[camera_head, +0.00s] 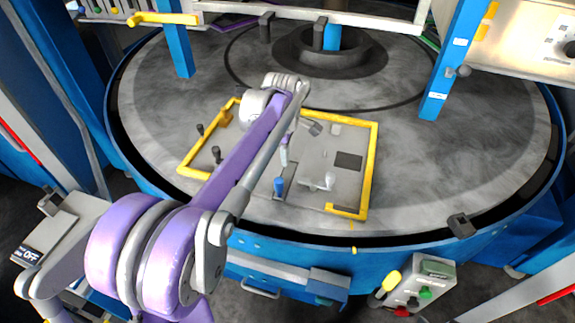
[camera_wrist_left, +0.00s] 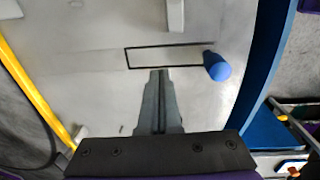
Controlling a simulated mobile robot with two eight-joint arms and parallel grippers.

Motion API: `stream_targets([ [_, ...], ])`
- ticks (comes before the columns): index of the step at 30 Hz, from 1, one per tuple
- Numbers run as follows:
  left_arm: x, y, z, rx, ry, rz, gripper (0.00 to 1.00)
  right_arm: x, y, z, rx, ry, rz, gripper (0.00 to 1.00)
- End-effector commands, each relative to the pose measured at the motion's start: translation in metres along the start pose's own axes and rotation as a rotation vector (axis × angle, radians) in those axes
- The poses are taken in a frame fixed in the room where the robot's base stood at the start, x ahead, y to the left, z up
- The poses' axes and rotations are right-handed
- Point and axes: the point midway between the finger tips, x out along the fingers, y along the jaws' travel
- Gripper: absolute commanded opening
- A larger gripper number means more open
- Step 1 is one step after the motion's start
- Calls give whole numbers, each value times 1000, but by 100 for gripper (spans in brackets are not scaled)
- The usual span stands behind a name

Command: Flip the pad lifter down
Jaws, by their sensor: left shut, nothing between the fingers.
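A yellow-framed grey panel (camera_head: 308,172) lies on the round grey table. A blue-tipped lever (camera_head: 279,186) is near its front edge; its blue end also shows in the left wrist view (camera_wrist_left: 217,66), at the right end of a black-outlined rectangle. A pale lever (camera_head: 325,182) stands to its right. Which part is the pad lifter is not clear.
The yellow frame (camera_head: 372,165) borders the panel. Small dark posts (camera_head: 216,154) stand at the panel's left. A blue post (camera_head: 450,70) stands at the right, and a control box with buttons (camera_head: 420,285) at the front.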

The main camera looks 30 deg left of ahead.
Motion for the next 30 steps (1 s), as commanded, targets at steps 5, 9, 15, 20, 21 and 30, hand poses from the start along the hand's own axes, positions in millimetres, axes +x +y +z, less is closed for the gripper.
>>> stream_targets([
  [5, -42, 2, 1, 1, 0, -2, 0, 0, 0, 0, 0, 0, 0, 62],
  [9, -66, 5, 1, 2, 0, -2, 0, -1, 0, -1, 0, 1, 0, 62],
  [15, -84, 6, 1, 2, 0, -2, 0, -2, 0, -2, 0, 3, 0, 62],
  [20, -87, 6, 1, 2, 0, -2, 0, -2, 0, -3, 0, 3, 0, 62],
  [21, -87, 6, 1, 2, 0, -2, 0, -2, 0, -2, 0, 3, 0, 62],
  [30, -86, 6, 1, 1, 0, -2, 0, -2, 0, -2, 0, 3, 0, 62],
])
